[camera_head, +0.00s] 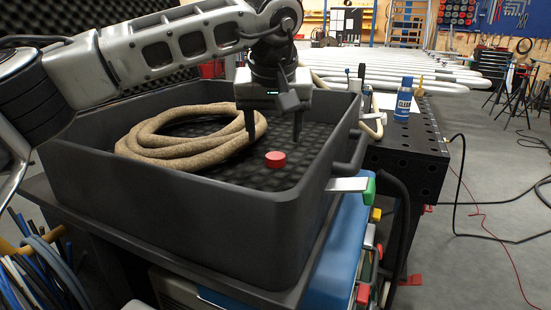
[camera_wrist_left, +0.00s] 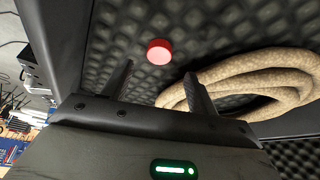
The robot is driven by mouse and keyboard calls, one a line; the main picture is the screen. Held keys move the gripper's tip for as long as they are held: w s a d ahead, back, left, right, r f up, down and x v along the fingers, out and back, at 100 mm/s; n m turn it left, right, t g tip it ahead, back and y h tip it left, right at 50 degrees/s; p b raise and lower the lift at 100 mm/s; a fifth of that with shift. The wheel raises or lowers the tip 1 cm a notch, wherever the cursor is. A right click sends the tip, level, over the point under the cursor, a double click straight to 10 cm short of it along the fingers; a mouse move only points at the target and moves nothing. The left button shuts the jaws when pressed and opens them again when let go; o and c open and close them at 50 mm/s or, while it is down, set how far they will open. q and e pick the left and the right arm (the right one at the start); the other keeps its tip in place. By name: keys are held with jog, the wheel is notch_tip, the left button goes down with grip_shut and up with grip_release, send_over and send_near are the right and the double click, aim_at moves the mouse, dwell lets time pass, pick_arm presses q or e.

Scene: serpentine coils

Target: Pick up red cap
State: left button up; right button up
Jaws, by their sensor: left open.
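The red cap (camera_head: 275,159) lies on the dark dimpled foam floor of a black bin (camera_head: 180,205), near the bin's right side. It also shows in the left wrist view (camera_wrist_left: 159,52), beyond the fingertips and roughly between them. My left gripper (camera_head: 273,140) points down over the bin, its two dark fingers apart and empty. In the left wrist view its fingers (camera_wrist_left: 160,78) are spread, with clear foam between them and the cap. The cap is not touched by either finger, as far as I can see. My right gripper is in neither view.
A coiled tan hose (camera_head: 180,138) lies in the bin left of the cap, close to one finger; it also shows in the wrist view (camera_wrist_left: 265,80). The bin's walls surround the cap. A blue and white spray can (camera_head: 404,100) stands on a black perforated table (camera_head: 415,140) at right.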

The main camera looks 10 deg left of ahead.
aim_at(276, 156)
pick_arm(q)
jog(key=x, duration=0.5)
jog(key=shift+s+d+f, duration=0.1)
jog(key=shift+s, duration=0.15)
jog(key=c, duration=1.1)
